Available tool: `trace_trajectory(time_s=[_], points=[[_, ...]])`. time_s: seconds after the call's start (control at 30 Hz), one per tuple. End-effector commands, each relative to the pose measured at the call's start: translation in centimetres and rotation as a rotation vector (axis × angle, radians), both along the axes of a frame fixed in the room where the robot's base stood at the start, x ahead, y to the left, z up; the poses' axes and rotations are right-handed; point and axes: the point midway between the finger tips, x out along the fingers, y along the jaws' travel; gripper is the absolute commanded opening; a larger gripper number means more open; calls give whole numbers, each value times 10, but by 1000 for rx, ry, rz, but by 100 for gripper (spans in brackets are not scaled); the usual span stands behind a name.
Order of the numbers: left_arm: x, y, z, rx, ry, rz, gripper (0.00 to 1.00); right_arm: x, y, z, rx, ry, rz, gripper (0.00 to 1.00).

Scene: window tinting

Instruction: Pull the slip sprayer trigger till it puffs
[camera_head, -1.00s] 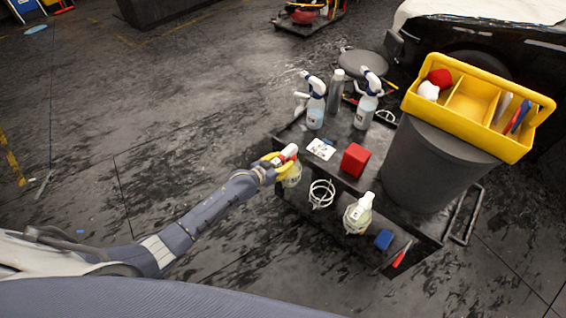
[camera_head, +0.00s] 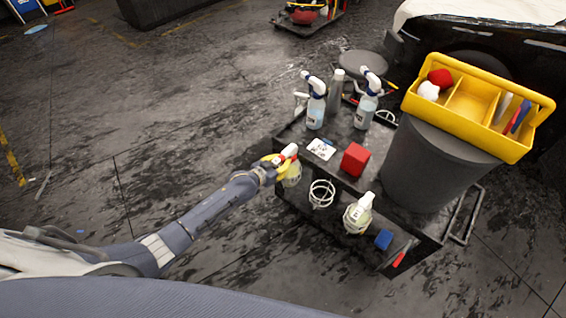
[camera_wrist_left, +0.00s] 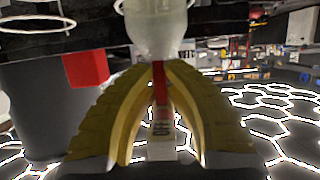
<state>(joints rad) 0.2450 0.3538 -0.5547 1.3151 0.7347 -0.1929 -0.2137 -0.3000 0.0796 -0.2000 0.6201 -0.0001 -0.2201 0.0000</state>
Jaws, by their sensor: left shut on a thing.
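My left gripper (camera_head: 275,161), with yellow fingers, is shut on the spray head of a sprayer with a red and white top (camera_head: 289,152) at the left edge of the black cart. The sprayer's pale, translucent bottle (camera_head: 292,177) hangs below the fingers. In the left wrist view the picture is inverted: the bottle (camera_wrist_left: 150,32) is at the top, and the yellow fingers close around the neck and red trigger (camera_wrist_left: 158,82). No spray mist shows. Part of the head is hidden by the fingers. My right gripper is not in view.
Two blue-white sprayers (camera_head: 316,108) stand behind. A yellow caddy (camera_head: 470,135) sits on a grey bin (camera_head: 425,175). Floor at left is clear.

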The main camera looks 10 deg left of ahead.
Motion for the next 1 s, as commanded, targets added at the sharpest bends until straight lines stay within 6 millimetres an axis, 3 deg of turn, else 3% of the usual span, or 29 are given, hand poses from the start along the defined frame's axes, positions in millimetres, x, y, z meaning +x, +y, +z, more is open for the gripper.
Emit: trace_trajectory(time_s=[0.6, 1.0], points=[[5, -2, -2, -87, -184, 1, 0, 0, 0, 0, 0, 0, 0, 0], [4, -1, -2, -95, -197, 0, 0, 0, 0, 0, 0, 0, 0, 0]])
